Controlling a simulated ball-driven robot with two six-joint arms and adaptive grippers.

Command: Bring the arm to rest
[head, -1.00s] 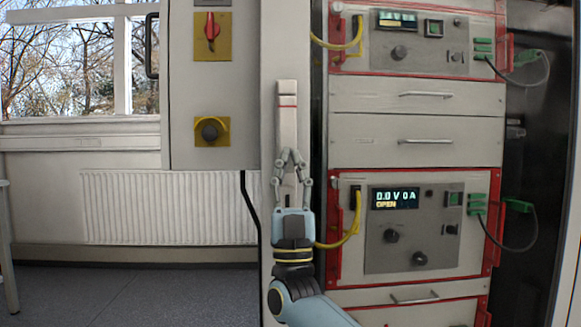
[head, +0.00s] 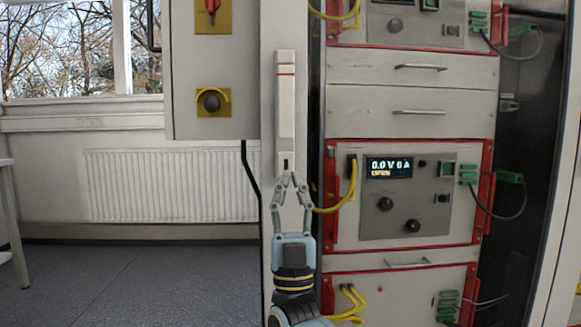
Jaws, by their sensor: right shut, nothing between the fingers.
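My right gripper (head: 290,178) points up in front of the pale cabinet post. Its fingertips meet, with nothing between them, and the finger links bow out below. The tips show at the lower end of a long upright white handle (head: 286,110) with a red stripe near its top; I cannot tell whether they touch it. My right arm comes in from the bottom edge. My left gripper is out of view.
To the right, a rack unit (head: 410,200) has a display reading 0.0 V 0 A and OPEN, with yellow cables (head: 333,208) close to my right gripper. To the left are a grey box with a black knob (head: 211,101), a radiator (head: 165,186) and clear floor (head: 130,285).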

